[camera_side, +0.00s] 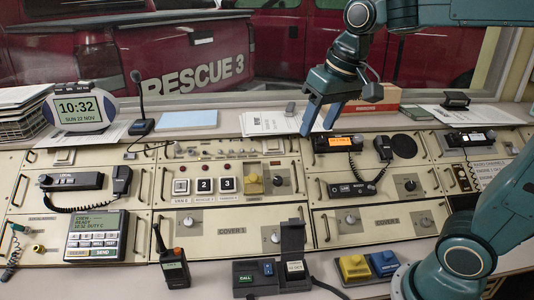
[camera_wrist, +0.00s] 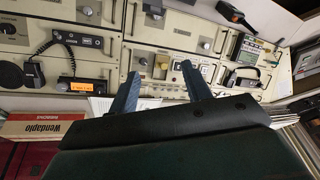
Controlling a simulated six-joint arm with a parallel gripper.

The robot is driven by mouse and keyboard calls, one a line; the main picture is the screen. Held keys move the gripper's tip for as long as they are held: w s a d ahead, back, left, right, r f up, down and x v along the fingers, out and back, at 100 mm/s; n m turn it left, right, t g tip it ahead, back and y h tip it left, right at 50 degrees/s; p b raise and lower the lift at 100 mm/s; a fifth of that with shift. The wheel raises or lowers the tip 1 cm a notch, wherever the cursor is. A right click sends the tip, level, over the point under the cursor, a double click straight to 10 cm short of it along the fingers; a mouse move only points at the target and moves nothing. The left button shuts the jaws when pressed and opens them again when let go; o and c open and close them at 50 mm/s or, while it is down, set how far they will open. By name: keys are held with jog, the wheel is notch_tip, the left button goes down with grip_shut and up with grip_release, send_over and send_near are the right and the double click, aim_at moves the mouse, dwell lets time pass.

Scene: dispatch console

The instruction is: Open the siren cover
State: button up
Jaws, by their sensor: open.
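My gripper (camera_side: 318,130) is open and empty, high above the back edge of the console. Its two blue fingers point down, and in the wrist view (camera_wrist: 160,70) they stand apart over the panels. No label that I can read says siren, so I cannot tell for sure which part is the siren cover. A yellow block (camera_side: 253,185) sits on the middle panel beside a dark knob, well below and left of my gripper. A black box (camera_side: 246,267) at the front has a dark flap (camera_side: 293,238) standing upright behind a pale label. Nothing touches my fingers.
A phone handset (camera_side: 384,148) and radio units stand on the right panels. A gooseneck microphone (camera_side: 139,100) rises at the back left. A handheld radio (camera_side: 174,268) stands at the front. A yellow and blue pedal pair (camera_side: 354,268) lies near my arm's base. Papers (camera_side: 268,123) lie behind.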

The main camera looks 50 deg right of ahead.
jog(key=w+d+f+m+g, duration=0.1)
jog(key=w, duration=0.6)
jog(key=w+d+f+m+g, duration=0.1)
jog(key=w+d+f+m, duration=0.1)
jog(key=w, duration=0.4)
jog(key=m+g, duration=0.2)
jog(key=m, duration=0.1)
send_over(253, 176)
notch_tip(253, 176, down, 8)
jog(key=shift+f, duration=0.25)
notch_tip(253, 176, down, 14)
jog(key=shift+r, duration=0.25)
